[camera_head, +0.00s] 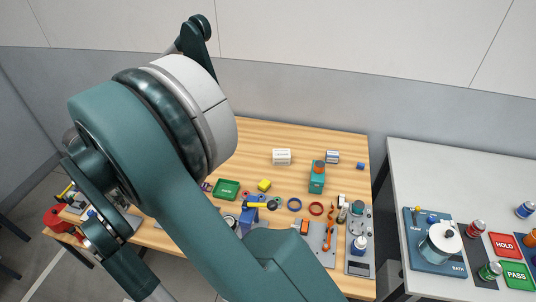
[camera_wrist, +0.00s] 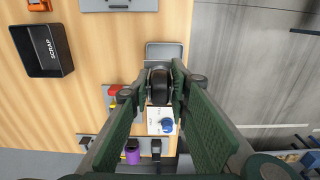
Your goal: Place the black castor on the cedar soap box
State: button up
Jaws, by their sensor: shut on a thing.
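In the wrist view my gripper (camera_wrist: 160,88) is shut on the black castor (camera_wrist: 160,85), with a finger on each side of it. Two pale boxes, a larger one (camera_head: 281,157) and a smaller one (camera_head: 332,156), stand at the back of the wooden table in the head view. I cannot read their labels, so I cannot tell whether either is the cedar soap box. My arm hides the gripper and castor in the head view.
Below the castor, the wrist view shows a white surface (camera_wrist: 155,114) with a blue-topped item (camera_wrist: 167,126). A black SCRAP bin (camera_wrist: 42,50) lies to the left. In the head view, a green tray (camera_head: 226,189) and a teal container (camera_head: 317,178) stand on the table.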

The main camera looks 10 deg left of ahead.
jog(key=w+d+r, duration=0.1)
jog(key=w+d, duration=0.4)
jog(key=w, duration=0.3)
jog(key=w+d+r, duration=0.1)
jog(key=w+d, duration=0.4)
jog(key=w, duration=0.4)
notch_tip(320, 180, up, 3)
jog(key=p, duration=0.2)
send_over(282, 153)
jog(key=shift+w+r, duration=0.1)
jog(key=shift+r, duration=0.1)
jog(key=shift+f, duration=0.1)
jog(key=shift+a+f, duration=0.1)
jog(key=shift+f, duration=2.95)
jog(key=shift+f, duration=1.9)
